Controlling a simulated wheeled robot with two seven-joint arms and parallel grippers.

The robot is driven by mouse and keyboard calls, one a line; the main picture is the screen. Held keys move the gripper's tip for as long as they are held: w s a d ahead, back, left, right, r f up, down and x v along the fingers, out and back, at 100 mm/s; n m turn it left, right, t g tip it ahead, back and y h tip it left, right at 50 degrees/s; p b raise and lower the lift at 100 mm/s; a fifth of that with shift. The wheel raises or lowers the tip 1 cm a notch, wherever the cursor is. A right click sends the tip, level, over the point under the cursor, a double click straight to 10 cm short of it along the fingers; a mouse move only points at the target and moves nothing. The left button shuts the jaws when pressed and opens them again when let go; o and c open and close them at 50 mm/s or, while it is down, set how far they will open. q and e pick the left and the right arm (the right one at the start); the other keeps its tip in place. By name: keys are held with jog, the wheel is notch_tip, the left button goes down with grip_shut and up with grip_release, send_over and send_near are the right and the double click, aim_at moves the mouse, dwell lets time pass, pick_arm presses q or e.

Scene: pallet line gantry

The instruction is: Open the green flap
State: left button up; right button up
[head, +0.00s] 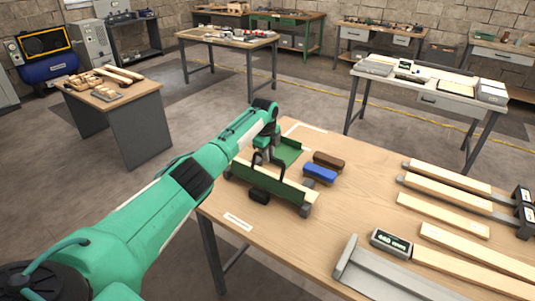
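A green fixture with a pale wooden strip along it stands on the near left part of the wooden table. Its long green front panel (264,184) faces me, with a dark block (260,197) low on its outside. Another green surface (290,150) shows behind. I cannot tell for certain which green part is the flap. My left gripper (267,165) points down over the middle of the fixture, its dark fingers close to the wooden strip. Whether it touches or grips anything is unclear at this size. My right gripper is out of view.
A blue brush-like block (320,173) and a brown one (328,161) lie right of the fixture. Wooden strips (443,215), grey clamp-like bars and a grey channel (385,276) fill the table's right side. The table's middle is clear. Other workbenches stand farther back.

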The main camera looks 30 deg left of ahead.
pick_arm(q)
jog(key=o, duration=0.4)
jog(key=shift+w+d+r, duration=0.15)
jog(key=shift+w, duration=0.2)
jog(key=shift+c, duration=0.2)
jog(key=shift+f, duration=0.2)
notch_tip(320, 180, up, 14)
jog(key=s+b, duration=0.2)
jog(key=b, duration=0.1)
jog(key=shift+f+b, duration=0.15)
jog(key=shift+b, duration=0.25)
